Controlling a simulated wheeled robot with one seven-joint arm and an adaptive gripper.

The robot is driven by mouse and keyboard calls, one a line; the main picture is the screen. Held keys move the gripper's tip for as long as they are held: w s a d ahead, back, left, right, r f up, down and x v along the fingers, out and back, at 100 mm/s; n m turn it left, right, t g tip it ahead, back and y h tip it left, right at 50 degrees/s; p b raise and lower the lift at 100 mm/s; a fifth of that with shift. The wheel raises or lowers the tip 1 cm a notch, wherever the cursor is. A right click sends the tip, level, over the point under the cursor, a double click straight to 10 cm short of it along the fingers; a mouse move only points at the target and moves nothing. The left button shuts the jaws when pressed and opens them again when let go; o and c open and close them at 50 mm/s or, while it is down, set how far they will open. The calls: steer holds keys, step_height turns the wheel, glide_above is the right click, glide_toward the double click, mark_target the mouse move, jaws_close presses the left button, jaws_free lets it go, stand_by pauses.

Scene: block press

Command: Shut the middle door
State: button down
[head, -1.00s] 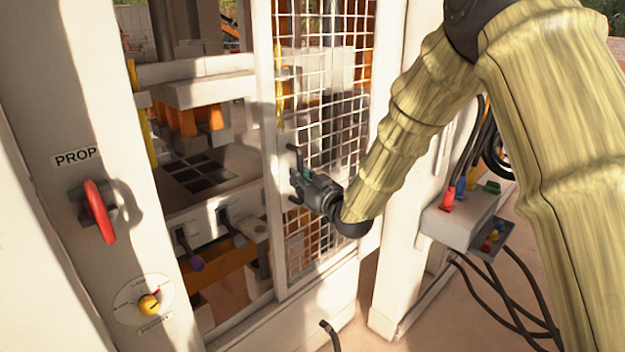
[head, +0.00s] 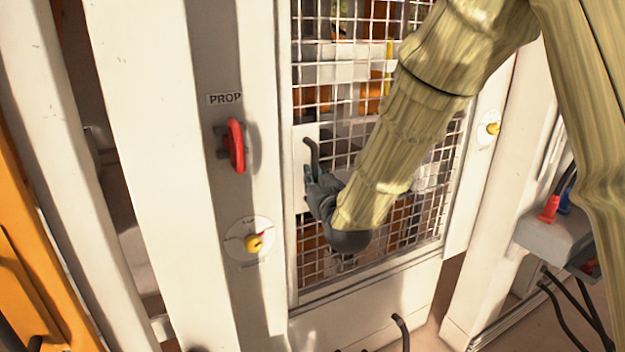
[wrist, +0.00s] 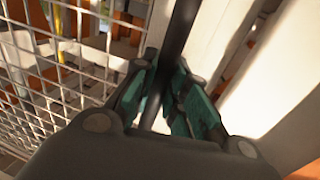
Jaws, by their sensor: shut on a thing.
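The middle door is a white-framed wire mesh door (head: 425,215) in the middle of the head view. Its left edge lies right beside the white post, across the opening; I cannot tell whether a small gap is left. A dark bar handle (head: 312,155) is on the door's left side. My gripper (head: 314,184) is shut on this handle. In the wrist view the handle (wrist: 180,30) passes between the green finger pads of my gripper (wrist: 168,92), with mesh to the left. My arm hides part of the door's right side.
A red PROP handle (head: 236,146) and a yellow knob (head: 254,243) are on the post left of the door. A grey box (head: 545,238) with red and blue plugs and black cables stands at the right. A dark hose end (head: 401,325) sticks up below the door.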

steer(key=shift+s+a, duration=0.2)
steer(key=shift+a, duration=0.25)
steer(key=c, duration=1.5)
jaws_free()
steer(key=shift+s, duration=0.1)
steer(key=shift+c, duration=0.2)
steer(key=shift+o, duration=0.6)
steer(key=shift+a, duration=0.15)
steer(key=shift+d, duration=0.2)
steer(key=v, duration=1.2)
